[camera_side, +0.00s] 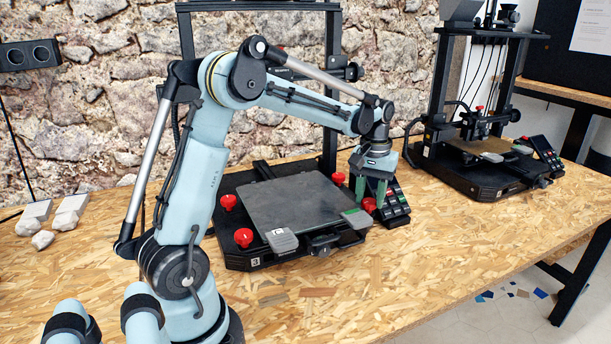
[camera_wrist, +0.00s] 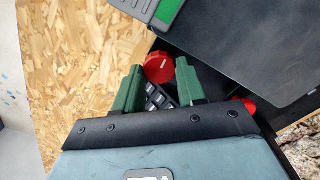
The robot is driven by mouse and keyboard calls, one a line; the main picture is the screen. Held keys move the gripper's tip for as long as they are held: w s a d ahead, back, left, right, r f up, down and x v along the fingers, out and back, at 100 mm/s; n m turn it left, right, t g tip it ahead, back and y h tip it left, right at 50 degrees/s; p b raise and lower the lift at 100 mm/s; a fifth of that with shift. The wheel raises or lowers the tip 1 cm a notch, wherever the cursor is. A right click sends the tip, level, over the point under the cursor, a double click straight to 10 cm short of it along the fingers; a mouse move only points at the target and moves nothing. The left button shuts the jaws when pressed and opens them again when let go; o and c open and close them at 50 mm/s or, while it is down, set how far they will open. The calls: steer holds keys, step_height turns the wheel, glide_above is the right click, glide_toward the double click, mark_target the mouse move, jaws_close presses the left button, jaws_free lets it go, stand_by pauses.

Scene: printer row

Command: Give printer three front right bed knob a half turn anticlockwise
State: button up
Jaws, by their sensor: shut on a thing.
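Printer three (camera_side: 232,252), marked with a 3, stands on the wooden bench with its grey bed plate (camera_side: 295,205). My gripper (camera_side: 371,203) points down at the printer's right side, its green fingers on either side of the front right red knob (camera_side: 369,205). In the wrist view my gripper (camera_wrist: 158,74) is shut on this red knob (camera_wrist: 158,67), which carries a short pale mark on top. The fingers partly hide the knob in the side view.
Other red knobs sit at the back right (camera_side: 338,178), back left (camera_side: 228,202) and front left (camera_side: 243,237). A control panel (camera_side: 396,205) stands close right of my gripper. Bed clips (camera_side: 281,240) lie along the front edge. Another printer (camera_side: 480,175) stands further right.

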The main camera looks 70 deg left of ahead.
steer(key=shift+n, duration=0.6)
steer(key=o, duration=1.1)
steer(key=shift+c, duration=0.2)
steer(key=shift+s, duration=0.1)
